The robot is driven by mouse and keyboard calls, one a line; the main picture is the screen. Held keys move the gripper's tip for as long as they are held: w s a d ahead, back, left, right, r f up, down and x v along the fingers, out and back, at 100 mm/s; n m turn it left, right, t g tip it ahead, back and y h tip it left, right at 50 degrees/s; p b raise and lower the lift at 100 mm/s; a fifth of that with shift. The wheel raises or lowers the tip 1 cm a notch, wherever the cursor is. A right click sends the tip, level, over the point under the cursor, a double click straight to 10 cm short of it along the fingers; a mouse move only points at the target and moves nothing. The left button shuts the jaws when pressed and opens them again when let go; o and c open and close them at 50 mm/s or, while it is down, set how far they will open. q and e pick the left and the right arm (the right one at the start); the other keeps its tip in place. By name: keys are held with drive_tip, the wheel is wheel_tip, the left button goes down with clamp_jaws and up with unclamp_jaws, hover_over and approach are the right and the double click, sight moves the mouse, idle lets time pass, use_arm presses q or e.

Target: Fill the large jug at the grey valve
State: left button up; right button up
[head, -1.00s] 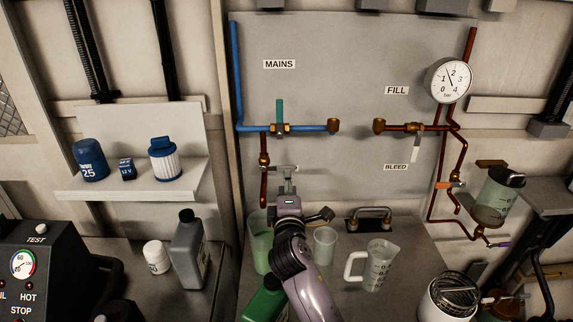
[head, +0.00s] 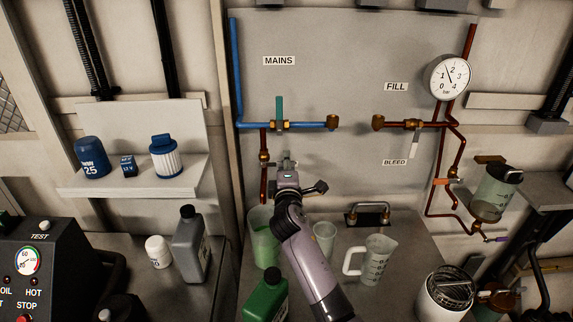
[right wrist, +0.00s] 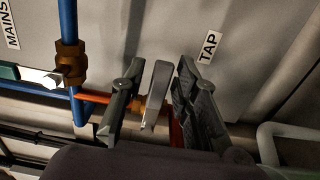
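The grey valve's lever (right wrist: 155,95) shows beside the TAP label in the right wrist view. My right gripper (right wrist: 160,108) is open, with one finger on each side of the lever and gaps between. In the head view my right gripper (head: 287,163) hides most of the valve, below the blue mains pipe. A tall translucent green-tinted vessel (head: 261,235) stands on the bench below the tap pipe, partly behind my arm. A clear measuring jug (head: 376,262) with a white handle stands to the right. I cannot tell which is the large jug. My left gripper is out of view.
A smaller clear beaker (head: 325,240) stands close right of my arm. A green bottle (head: 264,296) stands at the front left, and a white canister (head: 446,295) at the front right. A teal lever (head: 279,108) sits on the mains pipe (head: 302,127) above my gripper.

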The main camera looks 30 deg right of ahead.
clamp_jaws()
idle(0.6)
